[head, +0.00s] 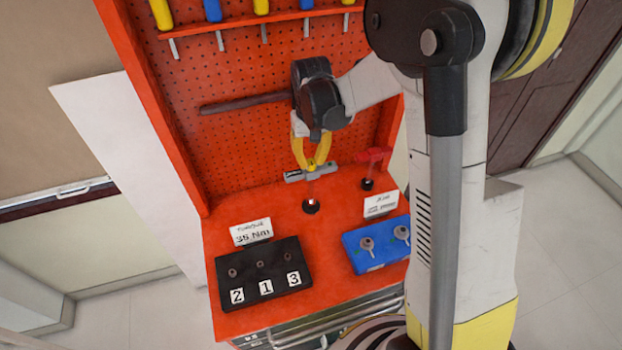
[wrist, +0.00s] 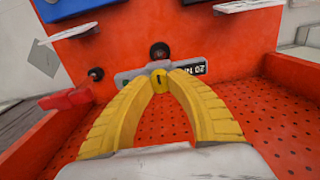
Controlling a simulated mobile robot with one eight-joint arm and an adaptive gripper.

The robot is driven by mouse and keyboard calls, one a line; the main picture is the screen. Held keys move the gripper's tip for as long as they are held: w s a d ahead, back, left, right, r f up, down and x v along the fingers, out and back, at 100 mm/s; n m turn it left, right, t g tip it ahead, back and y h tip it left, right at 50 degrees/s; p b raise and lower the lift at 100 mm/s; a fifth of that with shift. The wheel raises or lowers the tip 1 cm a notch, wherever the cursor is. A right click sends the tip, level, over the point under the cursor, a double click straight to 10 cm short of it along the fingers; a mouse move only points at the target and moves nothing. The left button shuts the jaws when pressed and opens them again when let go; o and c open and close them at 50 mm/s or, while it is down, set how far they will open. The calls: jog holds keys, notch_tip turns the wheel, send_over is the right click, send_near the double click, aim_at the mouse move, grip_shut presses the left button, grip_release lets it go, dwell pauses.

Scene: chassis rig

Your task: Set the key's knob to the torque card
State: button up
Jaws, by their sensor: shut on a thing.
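The grey torque key (head: 294,176) stands upright on the bench, its crossbar level and its lower end at a dark round holder (head: 311,206). In the wrist view its grey bar (wrist: 130,76) carries a black window (wrist: 195,68) with partly readable numerals, seen upside down. My gripper (head: 314,165) is over the middle of the key. In the wrist view its yellow fingers (wrist: 160,82) close on a small yellow round part with a dark mark, which looks like the knob (wrist: 159,78). The torque card (head: 251,232) reads 35 Nm.
A black block (head: 262,297) with parts labelled 2, 1 and 3 sits at the front left. A blue block (head: 372,261) with grey parts and another card (head: 380,205) are at right. A red-handled tool (head: 374,156) stands close right of the key. A red pegboard (head: 240,150) rises behind.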

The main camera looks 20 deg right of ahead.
jog(key=m+b, duration=0.1)
jog(key=m, duration=0.4)
jog(key=shift+m, duration=0.3)
jog(key=m, duration=0.5)
jog(key=shift+b, duration=0.35)
jog(key=o, duration=0.8)
jog(key=n, duration=0.4)
jog(key=shift+n+b, duration=0.3)
jog(key=shift+b, duration=0.05)
jog(key=n, duration=0.6)
